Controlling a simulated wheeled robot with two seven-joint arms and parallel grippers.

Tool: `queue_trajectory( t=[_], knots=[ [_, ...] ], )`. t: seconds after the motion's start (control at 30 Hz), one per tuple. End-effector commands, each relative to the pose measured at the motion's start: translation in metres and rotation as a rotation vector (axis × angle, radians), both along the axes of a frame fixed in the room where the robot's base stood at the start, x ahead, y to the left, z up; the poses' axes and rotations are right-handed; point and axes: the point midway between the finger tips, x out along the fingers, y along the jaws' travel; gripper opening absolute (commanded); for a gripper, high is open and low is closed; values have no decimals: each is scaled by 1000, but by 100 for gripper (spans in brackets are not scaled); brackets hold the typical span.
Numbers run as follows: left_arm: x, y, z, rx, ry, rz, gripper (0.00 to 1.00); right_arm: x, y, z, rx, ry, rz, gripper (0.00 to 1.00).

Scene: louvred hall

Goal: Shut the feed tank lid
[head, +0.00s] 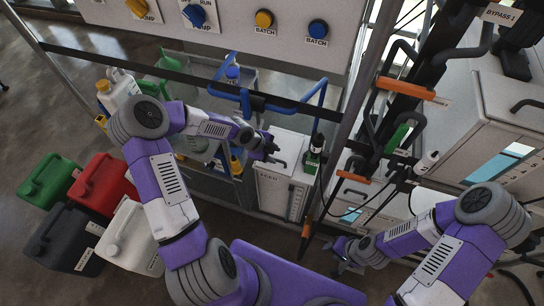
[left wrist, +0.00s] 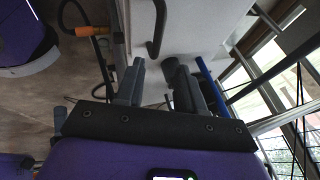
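The feed tank appears to be the white box (head: 272,193) with a small label, at the middle of the head view; its label is too small to read surely. Its pale lid (head: 292,143) is partly hidden by my left gripper (head: 272,148), and I cannot tell how far it stands open. In the left wrist view a white panel (left wrist: 205,22) with a dark bar handle (left wrist: 157,30) lies ahead of the fingers. My left gripper (left wrist: 158,85) is open there, its fingers apart with nothing seen between them. My right gripper (head: 345,257) hangs low at the right, apart from the box; its fingers are unclear.
A dark green bottle (head: 315,152) stands beside the box. Blue tubing (head: 322,95) and a dark rail cross behind it. Green (head: 48,180), red (head: 103,185), black and white jerrycans stand on the floor at left.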

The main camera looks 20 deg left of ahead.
Motion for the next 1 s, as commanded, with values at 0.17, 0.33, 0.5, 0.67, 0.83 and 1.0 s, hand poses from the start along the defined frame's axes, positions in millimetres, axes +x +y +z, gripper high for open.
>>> queue_trajectory(
  t=[0.17, 0.33, 0.5, 0.67, 0.83, 1.0],
  knots=[
    [0, 1, 35, 2, 0, 1, 38, 0, 0, 17, 0, 0, 0, 38],
    [-1, 1, 48, 1, 2, 0, 38, 0, 0, 21, 0, 0, 0, 38],
    [-1, 0, 49, 1, 3, -1, 38, 0, 0, 21, 0, 0, 0, 38],
    [-1, 0, 49, 0, 2, -1, 38, 0, 0, 21, 0, 0, 0, 38],
    [-1, 0, 49, 0, 2, -1, 38, 0, 0, 21, 0, 0, 0, 38],
    [-6, -10, 44, -34, 30, 29, 38, 0, 0, 21, 0, 0, 0, 38]
  ],
)
